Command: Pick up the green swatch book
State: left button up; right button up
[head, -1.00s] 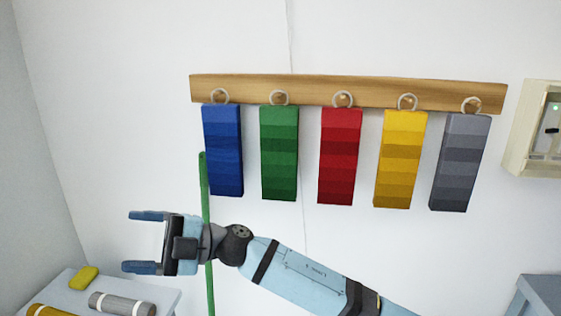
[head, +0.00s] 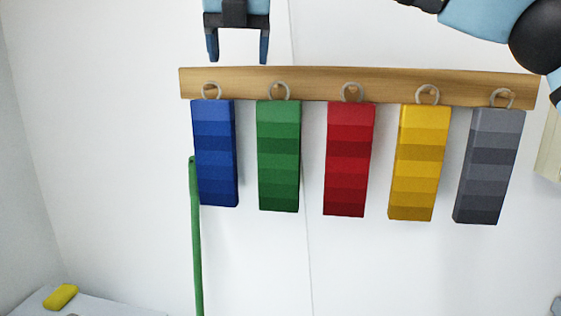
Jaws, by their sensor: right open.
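The green swatch book (head: 279,160) hangs by a ring from a peg on the wooden rail, second from the left, between the blue and red ones. My right gripper (head: 238,58) is at the top of the picture, fingers pointing down, open and empty. In the picture it is above the rail, over the space between the blue and green swatch books, and not touching the green one. My left gripper is out of view.
The wooden rail (head: 315,87) also holds a blue (head: 215,155), a red (head: 350,160), a yellow (head: 419,163) and a grey swatch book (head: 488,167). A green upright pole (head: 196,250) stands by the blue one. A yellow block (head: 61,297) lies on a surface (head: 110,307) at lower left.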

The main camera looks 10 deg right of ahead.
jog(key=m+t+h, duration=0.1)
jog(key=m+h, duration=0.1)
send_near(279, 82)
jog(key=s+a+v, duration=0.1)
jog(key=v, duration=0.3)
jog(key=x, duration=0.9)
jog(key=p+x, duration=0.1)
jog(key=x, duration=0.4)
jog(key=shift+w+d+r, duration=0.3)
jog(key=shift+d+r, duration=0.05)
jog(key=shift+d, duration=0.05)
jog(key=shift+a, duration=0.1)
jog(key=shift+c, duration=1.3)
jog(key=c, duration=1.1)
